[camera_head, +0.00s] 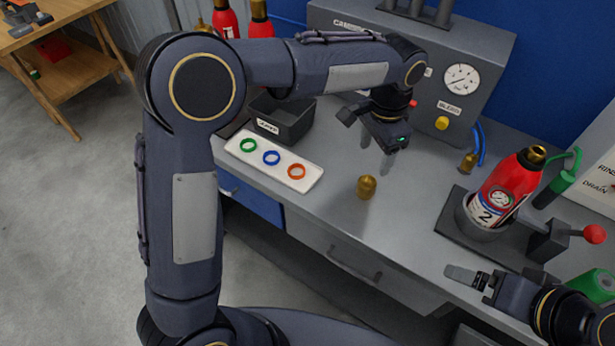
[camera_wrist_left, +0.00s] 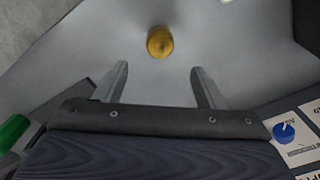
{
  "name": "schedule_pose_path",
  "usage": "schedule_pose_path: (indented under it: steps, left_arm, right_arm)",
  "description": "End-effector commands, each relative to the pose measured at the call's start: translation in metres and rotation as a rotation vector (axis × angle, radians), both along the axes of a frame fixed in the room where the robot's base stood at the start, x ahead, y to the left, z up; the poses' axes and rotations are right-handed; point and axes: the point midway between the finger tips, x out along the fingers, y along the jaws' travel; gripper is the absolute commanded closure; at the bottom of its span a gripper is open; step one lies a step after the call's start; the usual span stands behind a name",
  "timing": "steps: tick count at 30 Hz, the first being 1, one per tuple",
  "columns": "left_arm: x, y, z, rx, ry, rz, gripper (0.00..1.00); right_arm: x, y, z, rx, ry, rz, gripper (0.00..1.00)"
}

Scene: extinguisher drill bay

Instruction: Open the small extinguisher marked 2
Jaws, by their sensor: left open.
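The small red extinguisher marked 2 (camera_head: 508,186) stands tilted in a dark round holder (camera_head: 484,222) on the bench at the right. A brass fitting (camera_head: 538,154) shows at its top. A loose brass cap-like piece (camera_head: 367,187) stands on the bench front; what seems to be the same piece shows in the left wrist view (camera_wrist_left: 160,42). My left gripper (camera_head: 378,162) is open and empty above the bench, behind and above that piece. My right gripper (camera_head: 466,277) is low at the front right, in front of the holder; its jaw opening is unclear.
A white tray (camera_head: 240,152) carries green, blue and orange rings. A dark bin (camera_head: 296,120) stands behind it. A grey gauge cabinet (camera_head: 402,50) stands at the back. A red-knobbed lever (camera_head: 594,234) sits right of the holder. Bench between brass piece and holder is clear.

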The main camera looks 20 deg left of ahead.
Motion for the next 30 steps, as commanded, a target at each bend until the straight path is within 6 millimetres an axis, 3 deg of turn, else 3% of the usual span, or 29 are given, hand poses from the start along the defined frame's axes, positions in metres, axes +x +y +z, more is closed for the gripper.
schedule_pose_path:
  steps: [5, 8, 10, 15, 21, 25, 30]
  left_arm:
    - [-0.002, 0.008, 0.005, -0.009, -0.005, 0.017, 0.37]
    - [-0.010, 0.034, 0.019, -0.043, -0.021, 0.078, 0.37]
    - [-0.023, 0.063, 0.033, -0.083, -0.040, 0.151, 0.37]
    - [-0.078, 0.137, 0.055, -0.207, -0.093, 0.387, 0.37]
    - [-0.157, 0.193, 0.052, -0.363, -0.169, 0.682, 0.37]
    - [-0.201, 0.206, 0.038, -0.456, -0.218, 0.848, 0.37]
    - [-0.233, 0.208, 0.020, -0.537, -0.262, 0.986, 0.37]
  right_arm:
    - [0.000, 0.000, 0.000, 0.000, 0.000, 0.000, 0.05]
    - [0.000, 0.000, 0.000, 0.000, 0.000, 0.000, 0.05]
    - [0.000, 0.000, 0.000, 0.000, 0.000, 0.000, 0.05]
    - [0.000, 0.000, 0.000, 0.000, 0.000, 0.000, 0.05]
    - [0.000, 0.000, 0.000, 0.000, 0.000, 0.000, 0.05]
    - [0.000, 0.000, 0.000, 0.000, 0.000, 0.000, 0.05]
    - [0.000, 0.000, 0.000, 0.000, 0.000, 0.000, 0.05]
